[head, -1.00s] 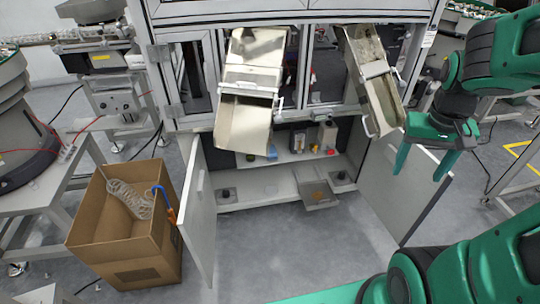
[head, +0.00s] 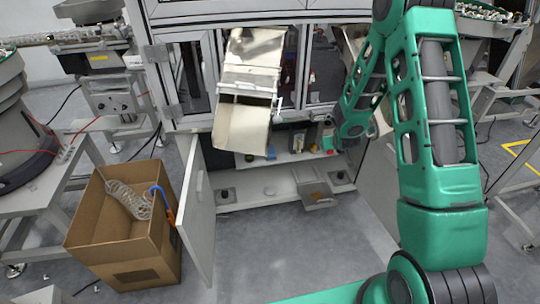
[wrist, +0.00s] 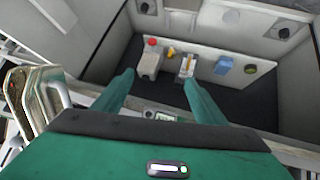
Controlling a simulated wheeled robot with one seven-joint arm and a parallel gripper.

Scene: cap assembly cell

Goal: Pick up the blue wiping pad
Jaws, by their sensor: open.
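The blue wiping pad (wrist: 223,65) lies on the pale shelf inside the open cabinet, right of centre in the wrist view. In the head view the small blue shape (head: 271,152) shows beside the lower end of a metal chute. My gripper (wrist: 158,80) is open and empty, its two green fingers reaching toward the cabinet. The pad is beyond and to the right of the right finger in the wrist view, apart from it. In the head view my arm hides the fingers.
Near the pad are a dark yellow round item (wrist: 250,69), a white box with a red top (wrist: 150,62) and a small yellow item (wrist: 171,51). A metal chute (head: 243,125) hangs above the shelf. An open cabinet door (head: 197,210) and cardboard box (head: 130,270) stand left.

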